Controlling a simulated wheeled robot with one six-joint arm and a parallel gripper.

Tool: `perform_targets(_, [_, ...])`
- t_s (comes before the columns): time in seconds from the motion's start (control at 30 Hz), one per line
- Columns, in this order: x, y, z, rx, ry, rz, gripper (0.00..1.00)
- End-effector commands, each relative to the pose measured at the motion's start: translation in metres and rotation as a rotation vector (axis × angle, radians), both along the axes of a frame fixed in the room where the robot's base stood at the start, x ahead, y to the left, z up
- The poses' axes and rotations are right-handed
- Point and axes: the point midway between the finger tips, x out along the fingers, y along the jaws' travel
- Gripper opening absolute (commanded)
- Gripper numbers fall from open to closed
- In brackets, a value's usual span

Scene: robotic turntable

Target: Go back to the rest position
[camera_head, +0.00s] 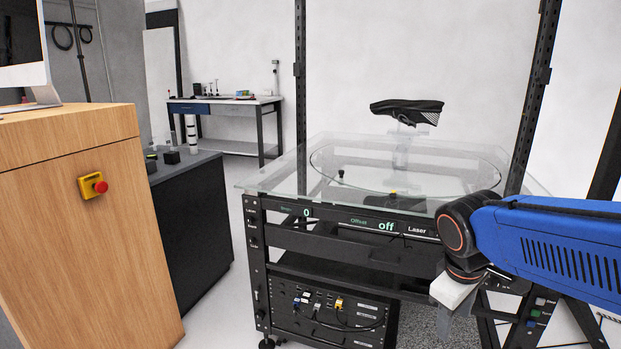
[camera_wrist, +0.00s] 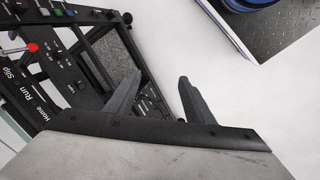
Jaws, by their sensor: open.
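My gripper (camera_wrist: 157,92) shows in the wrist view as two dark grey fingers spread apart, with nothing between them. Behind the fingers are the black frame of the turntable stand and the pale floor. In the head view my blue arm comes in from the right, and its end hangs down in front of the stand's right side; the fingertips are hard to make out there. The turntable (camera_head: 330,180) has a glass top on a black frame.
The stand's control panel (camera_wrist: 30,85) with a red-knobbed lever is at the left of the wrist view. A wooden cabinet (camera_head: 80,220) with a red button (camera_head: 93,186) stands at the left. A workbench (camera_head: 225,105) is at the back. Pale floor is open between.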

Motion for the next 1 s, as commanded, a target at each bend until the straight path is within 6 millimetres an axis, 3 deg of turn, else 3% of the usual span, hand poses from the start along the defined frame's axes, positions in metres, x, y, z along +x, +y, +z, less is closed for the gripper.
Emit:
perform_targets(0.3, [-0.061, -0.004, -0.001, 0.205, -0.172, -0.324, 0.48])
perform_targets(0.5, [-0.085, -0.002, -0.005, 0.306, -0.247, -0.472, 0.48])
perform_targets(1.0, [-0.093, 0.000, -0.007, 0.348, -0.275, -0.531, 0.48])
